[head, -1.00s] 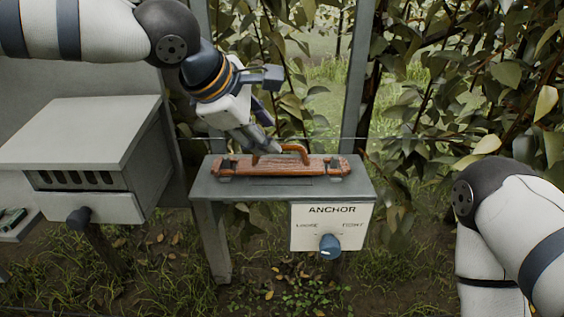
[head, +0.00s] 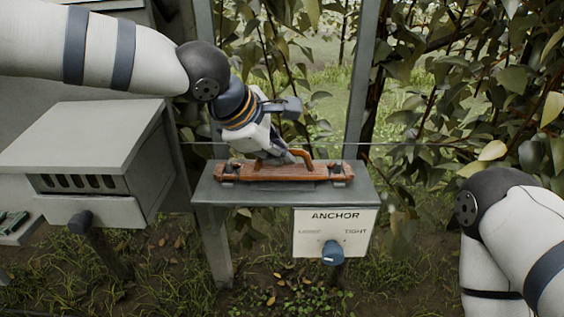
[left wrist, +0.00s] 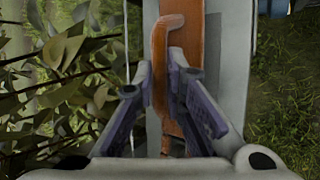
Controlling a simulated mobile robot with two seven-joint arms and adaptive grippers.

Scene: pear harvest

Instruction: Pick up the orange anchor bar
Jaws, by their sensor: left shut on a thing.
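The orange anchor bar (head: 318,171) lies level along the top of the grey anchor stand (head: 360,188), between dark brackets at its two ends. Its raised handle (head: 308,155) stands up from the middle. My left gripper (head: 283,159) reaches down from the upper left and is shut on the bar at its handle. In the left wrist view, the orange handle (left wrist: 159,70) passes between the two fingers, and the rest of the bar runs beneath. The exact finger contact is partly hidden. My right arm shows at the right edge, but its gripper is out of view.
A white ANCHOR panel (head: 308,243) with a blue knob (head: 332,253) hangs on the stand's front. A grey slotted box (head: 95,140) stands to the left. A metal post (head: 357,80), a thin wire and leafy branches (head: 500,80) are behind the stand.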

